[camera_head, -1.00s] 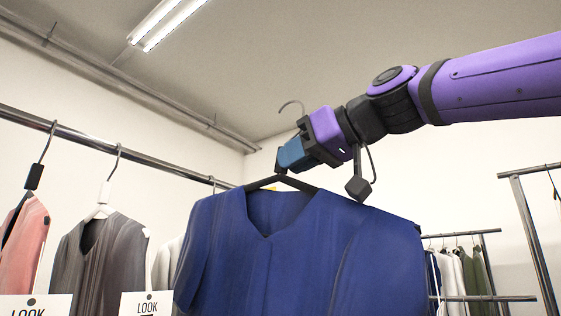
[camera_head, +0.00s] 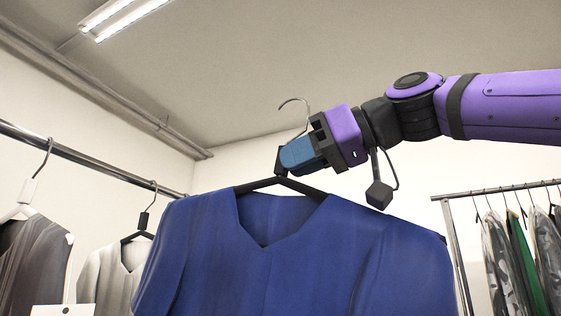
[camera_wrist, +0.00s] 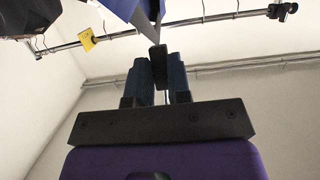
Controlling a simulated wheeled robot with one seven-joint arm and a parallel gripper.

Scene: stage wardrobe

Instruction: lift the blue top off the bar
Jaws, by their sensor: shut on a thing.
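The blue top (camera_head: 290,260) hangs from a dark hanger (camera_head: 262,184) in the middle of the head view. My gripper (camera_head: 290,156) is shut on the neck of this hanger, just below its metal hook (camera_head: 297,104). The hook stands free in the air, with no bar in it. The bar (camera_head: 85,158) runs at the left, apart from the hook. In the wrist view my gripper (camera_wrist: 159,75) has the dark hanger neck (camera_wrist: 157,58) between its blue fingers. Part of the blue top (camera_wrist: 108,12) shows at the upper edge there.
A dark grey garment (camera_head: 32,265) and a pale one (camera_head: 112,275) hang on the bar at the left. Another rack (camera_head: 500,189) with several covered garments stands at the right. A yellow tag (camera_wrist: 87,39) is on a bar in the wrist view. The space above the top is clear.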

